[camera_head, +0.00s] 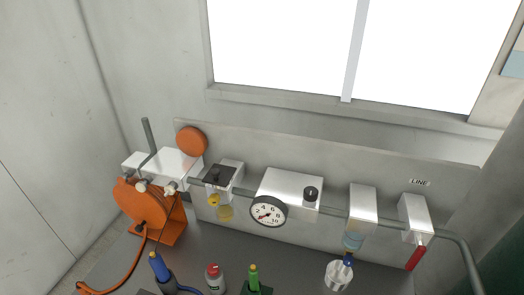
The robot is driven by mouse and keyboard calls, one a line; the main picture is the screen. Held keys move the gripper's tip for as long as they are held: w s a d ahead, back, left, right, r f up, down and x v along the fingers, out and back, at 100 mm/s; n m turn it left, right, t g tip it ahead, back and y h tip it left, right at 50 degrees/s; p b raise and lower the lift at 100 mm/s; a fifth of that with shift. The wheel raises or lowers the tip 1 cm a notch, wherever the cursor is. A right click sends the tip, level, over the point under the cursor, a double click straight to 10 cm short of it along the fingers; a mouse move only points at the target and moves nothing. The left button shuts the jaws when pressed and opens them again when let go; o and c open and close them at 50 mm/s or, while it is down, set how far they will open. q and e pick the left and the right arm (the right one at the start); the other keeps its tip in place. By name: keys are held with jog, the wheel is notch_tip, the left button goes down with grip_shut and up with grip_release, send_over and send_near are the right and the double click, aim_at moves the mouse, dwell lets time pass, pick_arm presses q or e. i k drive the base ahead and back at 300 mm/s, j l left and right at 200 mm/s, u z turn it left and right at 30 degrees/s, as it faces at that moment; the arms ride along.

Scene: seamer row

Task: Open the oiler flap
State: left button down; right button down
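A white unit (230,174) on the wall panel has a dark square plate (219,177) on its top, a yellow knob (213,200) in front and a yellowish bowl (225,213) below. A second white unit (363,201) to the right has a clear bluish bowl (352,240) under it. No label tells which is the oiler. The dark plate looks like a flap lying flat, but I cannot tell for sure whether it is open or shut. Neither of my grippers is in view.
Between them is a white block with a gauge (267,211) and black knob (311,194). A grey rail crosses in front. An orange reel (143,203) stands left, a red handle (415,257) hangs right.

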aim_at(221, 175)
jog(key=i+j+u, duration=0.3)
jog(key=i+u, duration=0.35)
jog(key=i, duration=0.15)
